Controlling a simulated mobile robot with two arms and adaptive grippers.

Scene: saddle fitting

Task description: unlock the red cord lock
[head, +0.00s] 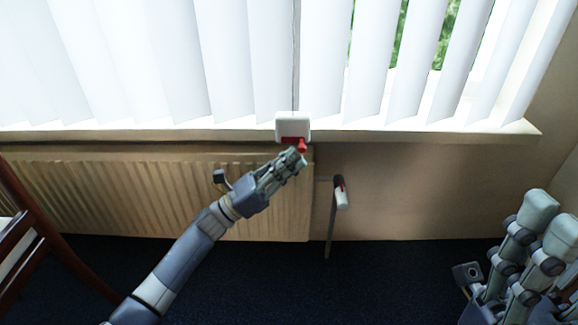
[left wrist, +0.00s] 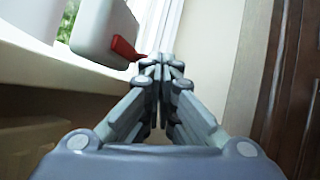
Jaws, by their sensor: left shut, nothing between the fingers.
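The cord lock is a white box (head: 293,122) at the window sill's front edge, below a hanging cord. Its red lever (head: 301,146) sticks out low at its right side. In the left wrist view the white box (left wrist: 104,32) is at the upper left, with the red lever (left wrist: 126,48) pointing towards the fingertips. My left gripper (head: 297,157) is shut and empty, its tips just below the lever; I cannot tell whether they touch it. My right gripper (head: 550,220) is at the lower right, far from the lock, its two fingers apart.
White vertical blinds (head: 170,60) hang above the sill (head: 420,132). A ribbed radiator (head: 100,195) stands below, behind my left arm. Part of a wooden chair (head: 20,240) is at the left.

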